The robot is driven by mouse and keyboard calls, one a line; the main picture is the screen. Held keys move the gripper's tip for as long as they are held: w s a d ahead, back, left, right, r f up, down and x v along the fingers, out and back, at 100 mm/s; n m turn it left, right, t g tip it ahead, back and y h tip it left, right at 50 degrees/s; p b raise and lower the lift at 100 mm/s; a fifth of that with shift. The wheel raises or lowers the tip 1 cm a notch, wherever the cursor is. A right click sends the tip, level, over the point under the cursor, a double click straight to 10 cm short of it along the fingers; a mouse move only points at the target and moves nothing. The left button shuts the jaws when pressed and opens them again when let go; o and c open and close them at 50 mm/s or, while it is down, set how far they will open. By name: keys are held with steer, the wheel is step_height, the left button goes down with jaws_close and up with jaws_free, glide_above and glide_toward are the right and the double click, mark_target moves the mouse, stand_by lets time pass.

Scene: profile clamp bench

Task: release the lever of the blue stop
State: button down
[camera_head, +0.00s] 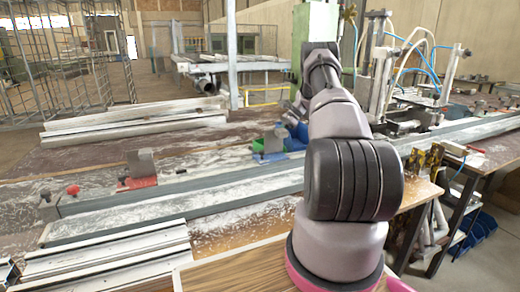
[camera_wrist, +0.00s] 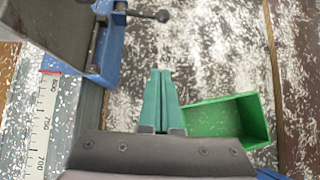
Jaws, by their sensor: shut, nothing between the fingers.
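The blue stop (camera_wrist: 110,48) stands at the upper left of the wrist view, with a grey plate (camera_wrist: 50,28) on it. Its lever (camera_wrist: 140,14) points right and ends in a dark ball knob (camera_wrist: 162,16). In the head view the blue stop (camera_head: 268,157) sits on the rail beyond my arm; its lever cannot be made out there. My gripper (camera_wrist: 160,73) has teal fingers shut together, with nothing between them. The fingertips are below the knob in the picture, to the right of the stop, and apart from both.
A green open bin (camera_wrist: 235,118) lies right of my fingers. A measuring scale (camera_wrist: 40,125) runs along the rail at left. A red stop (camera_head: 137,182) stands further left on the rail. Pale debris covers the bench. Aluminium profiles (camera_head: 110,265) lie at the front left.

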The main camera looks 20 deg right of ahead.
mark_target(253, 151)
steer(key=x, duration=0.9)
steer(key=shift+a+f, duration=0.15)
steer(key=shift+a, duration=0.05)
steer(key=shift+s+a+r, duration=0.1)
steer(key=shift+a+r, duration=0.45)
steer(key=shift+r, duration=0.25)
steer(key=shift+a+r, duration=0.55)
steer(key=shift+r, duration=0.25)
steer(key=shift+r+n+t, duration=0.5)
steer(key=shift+r+t, duration=0.15)
steer(key=shift+t, duration=0.15)
steer(key=shift+s+r+n+t, duration=0.15)
steer(key=shift+r+n+t, duration=0.1)
steer(key=shift+r+t, duration=0.25)
steer(key=shift+s+r+n+t, duration=0.15)
steer(key=shift+r+n+t, duration=0.1)
steer(key=shift+r+t, duration=0.3)
